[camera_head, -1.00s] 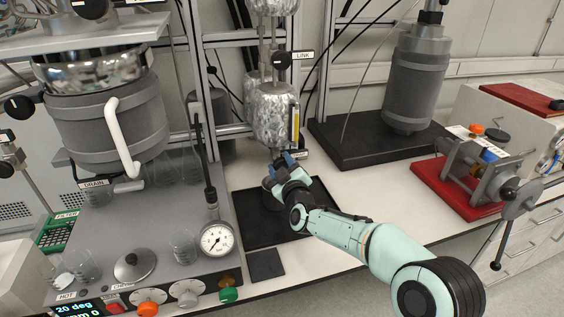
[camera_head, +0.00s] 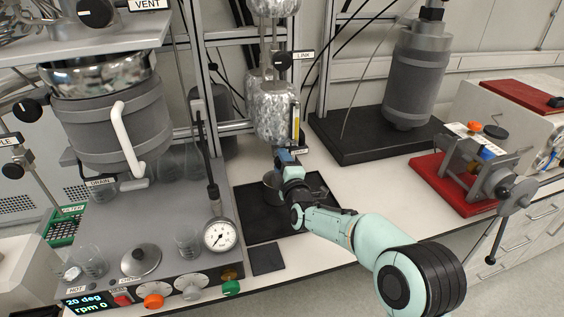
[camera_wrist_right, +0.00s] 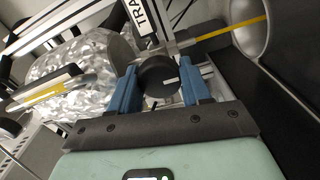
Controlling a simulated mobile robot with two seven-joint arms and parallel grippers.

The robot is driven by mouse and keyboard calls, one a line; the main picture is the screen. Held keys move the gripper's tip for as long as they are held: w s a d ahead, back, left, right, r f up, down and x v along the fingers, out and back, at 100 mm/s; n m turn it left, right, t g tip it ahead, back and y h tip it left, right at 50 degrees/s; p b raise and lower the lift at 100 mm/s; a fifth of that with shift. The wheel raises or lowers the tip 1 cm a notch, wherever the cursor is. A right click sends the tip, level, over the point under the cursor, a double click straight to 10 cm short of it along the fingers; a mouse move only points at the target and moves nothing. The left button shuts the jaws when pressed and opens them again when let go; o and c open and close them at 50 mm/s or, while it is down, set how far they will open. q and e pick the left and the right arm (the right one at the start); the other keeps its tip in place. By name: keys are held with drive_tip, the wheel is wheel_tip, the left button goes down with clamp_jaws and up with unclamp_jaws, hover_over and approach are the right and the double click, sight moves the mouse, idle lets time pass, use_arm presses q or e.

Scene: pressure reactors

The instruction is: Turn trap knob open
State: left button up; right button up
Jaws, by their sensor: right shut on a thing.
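The trap knob (camera_wrist_right: 158,76) is a round black knob with a white mark, below a label reading "TRA" in the right wrist view. My right gripper (camera_wrist_right: 160,84) has its two blue fingers on either side of the knob, shut on it. In the head view my right gripper (camera_head: 284,158) is at the foot of the foil-wrapped vessel (camera_head: 275,113). There the knob is hidden behind the gripper. The foil-wrapped vessel also shows at the left of the right wrist view (camera_wrist_right: 75,75). My left gripper is not in view.
A black tray (camera_head: 262,222) lies under my right gripper. The reactor with a white handle (camera_head: 127,138) and a pressure gauge (camera_head: 220,235) stand to the left. A grey cylinder (camera_head: 415,80) on a black base and a red-based clamp device (camera_head: 455,190) stand to the right.

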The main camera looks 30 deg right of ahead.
idle(0.4)
drive_tip(key=o, duration=1)
drive_tip(key=shift+o, duration=0.2)
drive_tip(key=b+v, duration=0.1)
drive_tip(key=v, duration=1.2)
drive_tip(key=shift+s, duration=0.2)
drive_tip(key=shift+a, duration=0.15)
